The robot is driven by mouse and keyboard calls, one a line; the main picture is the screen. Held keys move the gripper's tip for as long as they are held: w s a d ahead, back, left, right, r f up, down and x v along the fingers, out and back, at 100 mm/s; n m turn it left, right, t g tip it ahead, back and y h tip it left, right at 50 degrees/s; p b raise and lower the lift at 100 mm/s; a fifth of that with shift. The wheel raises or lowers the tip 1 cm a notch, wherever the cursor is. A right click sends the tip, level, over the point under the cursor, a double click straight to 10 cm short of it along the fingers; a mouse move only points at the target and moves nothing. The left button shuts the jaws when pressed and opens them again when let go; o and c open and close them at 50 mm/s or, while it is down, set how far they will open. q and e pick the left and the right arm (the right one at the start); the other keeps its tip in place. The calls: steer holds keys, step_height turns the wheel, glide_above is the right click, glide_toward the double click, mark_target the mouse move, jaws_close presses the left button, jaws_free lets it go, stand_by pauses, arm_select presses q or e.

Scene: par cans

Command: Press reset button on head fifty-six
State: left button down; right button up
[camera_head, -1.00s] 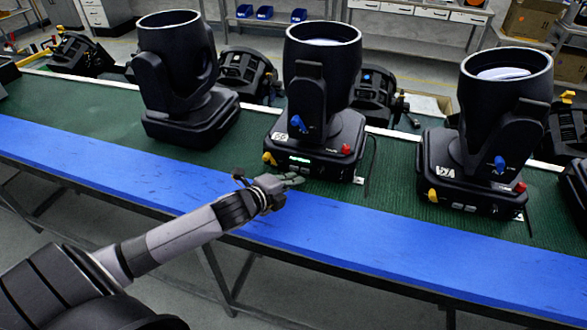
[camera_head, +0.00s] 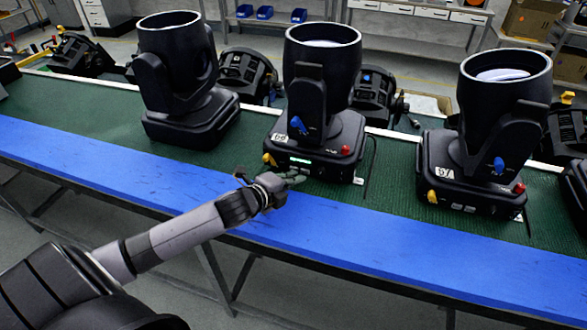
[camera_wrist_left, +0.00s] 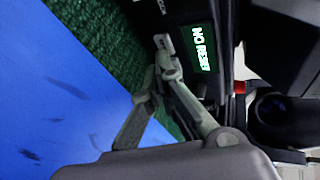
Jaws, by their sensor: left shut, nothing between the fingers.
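The middle moving head (camera_head: 320,85) stands upright on the green mat. Its small white label is hard to read. Its base front (camera_head: 318,165) has a lit green display, a yellow connector on the left and a red one on the right. In the wrist view the closed fingertips (camera_wrist_left: 162,44) are beside the display, at or very close to the panel. They hide any button there; contact cannot be told.
Another head (camera_head: 178,60) stands to the left and one (camera_head: 495,130) to the right, with a white label. The blue bench edge (camera_head: 400,228) in front is clear. Dark units (camera_head: 375,95) stand behind. A black cable hangs right of the middle base.

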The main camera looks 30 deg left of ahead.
arm_select(q)
steer(key=shift+w+a, duration=0.1)
steer(key=shift+w, duration=0.25)
stand_by(0.8)
steer(key=shift+s, duration=0.1)
steer(key=shift+s+d+p, duration=0.2)
steer(key=shift+s+p, duration=0.25)
steer(key=shift+s, duration=0.25)
steer(key=shift+s, duration=0.1)
steer(key=shift+s+d, duration=0.1)
steer(key=shift+s, duration=0.15)
steer(key=shift+s+d+p, duration=0.25)
steer(key=shift+s+p, duration=0.2)
steer(key=shift+s, duration=0.6)
steer(key=shift+s+d+p, duration=0.2)
steer(key=shift+s+p, duration=0.2)
steer(key=shift+s, duration=0.65)
